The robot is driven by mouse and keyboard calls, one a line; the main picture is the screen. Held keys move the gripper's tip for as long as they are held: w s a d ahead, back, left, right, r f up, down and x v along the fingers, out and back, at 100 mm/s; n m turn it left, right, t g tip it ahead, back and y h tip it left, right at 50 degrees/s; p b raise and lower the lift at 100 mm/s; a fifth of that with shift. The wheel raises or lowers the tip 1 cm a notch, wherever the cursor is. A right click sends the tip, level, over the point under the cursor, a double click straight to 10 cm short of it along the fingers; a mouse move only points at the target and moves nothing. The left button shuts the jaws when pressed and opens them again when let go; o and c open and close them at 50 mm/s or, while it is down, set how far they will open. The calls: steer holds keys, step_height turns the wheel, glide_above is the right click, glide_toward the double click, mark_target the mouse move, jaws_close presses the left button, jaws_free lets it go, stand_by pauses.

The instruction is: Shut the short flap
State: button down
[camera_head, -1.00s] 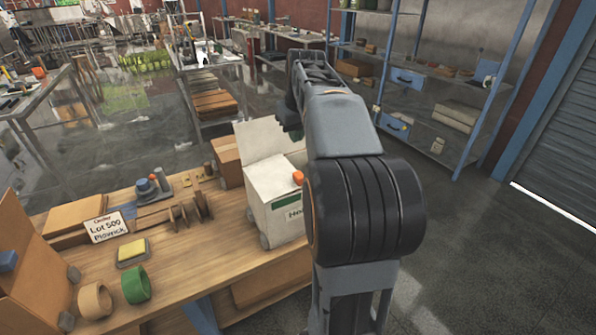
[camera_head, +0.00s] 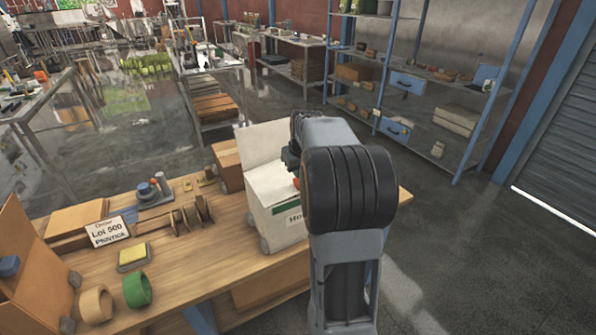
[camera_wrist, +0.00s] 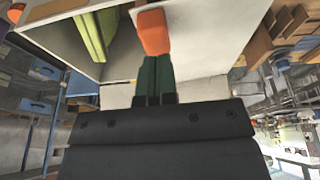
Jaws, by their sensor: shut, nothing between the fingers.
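A white box (camera_head: 279,217) with a green label stands on the wooden bench in the head view. A white flap (camera_head: 258,143) stands up at its far side, so the box is open there. An orange tab (camera_head: 297,183) shows at the box's upper edge, partly behind my arm. In the wrist view the orange tab (camera_wrist: 153,30) is right at the tips of my gripper (camera_wrist: 155,60); I cannot tell if they touch. The dark green fingers are shut and empty. A white panel of the box (camera_wrist: 210,45) lies beside them, and yellow-green contents (camera_wrist: 92,35) show inside.
A cardboard box (camera_head: 228,163) stands just left of the white box. Tape rings (camera_head: 137,290), a sign (camera_head: 107,231), a yellow sponge (camera_head: 132,254) and dark upright discs (camera_head: 190,215) lie farther left on the bench. The floor at the right (camera_head: 460,260) is clear.

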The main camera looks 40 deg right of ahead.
steer(key=shift+f, duration=0.35)
steer(key=shift+d+f+b, duration=0.25)
steer(key=shift+f+b, duration=0.15)
steer(key=shift+f, duration=0.1)
steer(key=shift+d+f+b, duration=0.2)
steer(key=shift+f+b, duration=0.15)
steer(key=shift+f, duration=0.15)
steer(key=shift+r, duration=0.15)
steer(key=shift+r, duration=0.1)
steer(key=shift+r+p, duration=1.05)
steer(key=shift+r, duration=0.05)
steer(key=d+v, duration=0.1)
steer(key=v, duration=1.2)
steer(key=shift+w+p, duration=0.3)
steer(key=shift+p, duration=0.15)
